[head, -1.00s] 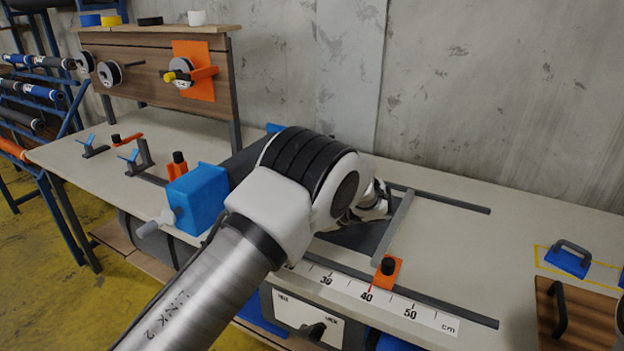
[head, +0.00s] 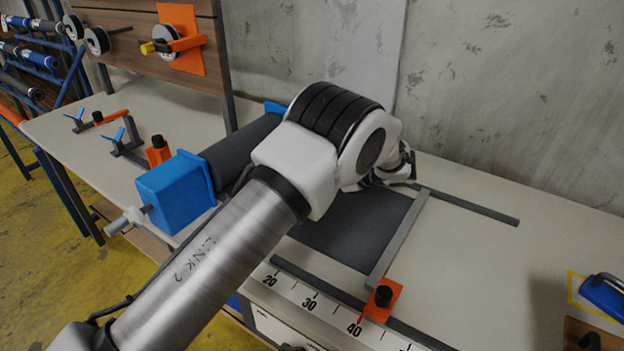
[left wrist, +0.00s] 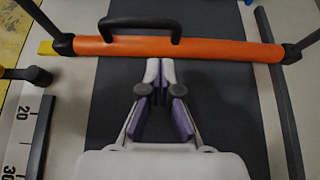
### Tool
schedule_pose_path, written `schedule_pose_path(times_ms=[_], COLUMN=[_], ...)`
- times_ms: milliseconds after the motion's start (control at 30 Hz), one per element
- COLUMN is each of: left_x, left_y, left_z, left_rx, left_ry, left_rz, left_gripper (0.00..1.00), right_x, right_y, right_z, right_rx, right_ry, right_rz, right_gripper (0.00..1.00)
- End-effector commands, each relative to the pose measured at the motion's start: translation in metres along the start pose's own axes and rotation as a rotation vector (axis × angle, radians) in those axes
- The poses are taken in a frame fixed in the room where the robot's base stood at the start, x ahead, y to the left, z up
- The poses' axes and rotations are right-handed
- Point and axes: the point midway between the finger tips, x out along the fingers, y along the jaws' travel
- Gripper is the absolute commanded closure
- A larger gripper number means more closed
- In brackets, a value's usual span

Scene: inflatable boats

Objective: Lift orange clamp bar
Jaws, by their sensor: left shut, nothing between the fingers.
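The orange clamp bar (left wrist: 205,48) lies across the dark sheet (left wrist: 245,110) in the left wrist view. It has a black handle (left wrist: 140,21) on its upper side and dark end pieces. My left gripper (left wrist: 160,65) is shut and empty, with its fingertips just short of the bar, close to the right foot of the handle. The picture does not settle whether they touch. In the head view my left arm hides the clamp bar and the left gripper. My right gripper is in neither current view.
A blue block (head: 175,193) with a crank stands at the bench's left beside a dark roll (head: 238,150). A grey crossbar with an orange stop (head: 381,300) lies right of the sheet. A ruler (head: 315,306) runs along the front. The bench at right is mostly bare.

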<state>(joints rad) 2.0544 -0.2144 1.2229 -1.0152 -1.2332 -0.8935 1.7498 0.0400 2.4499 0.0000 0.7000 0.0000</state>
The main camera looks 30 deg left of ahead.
Motion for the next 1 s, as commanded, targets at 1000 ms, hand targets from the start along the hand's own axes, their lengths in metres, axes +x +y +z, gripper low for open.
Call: schedule_pose_path(times_ms=[1000], left_x=[0.076], left_y=[0.000], left_z=[0.015], left_rx=[-0.002], left_ry=[0.000], left_rz=[0.000], left_gripper=[1.00], right_x=[-0.019], right_y=[0.000], right_z=[0.000], right_rx=[0.000], right_ry=[0.000], right_rz=[0.000], right_gripper=[0.60])
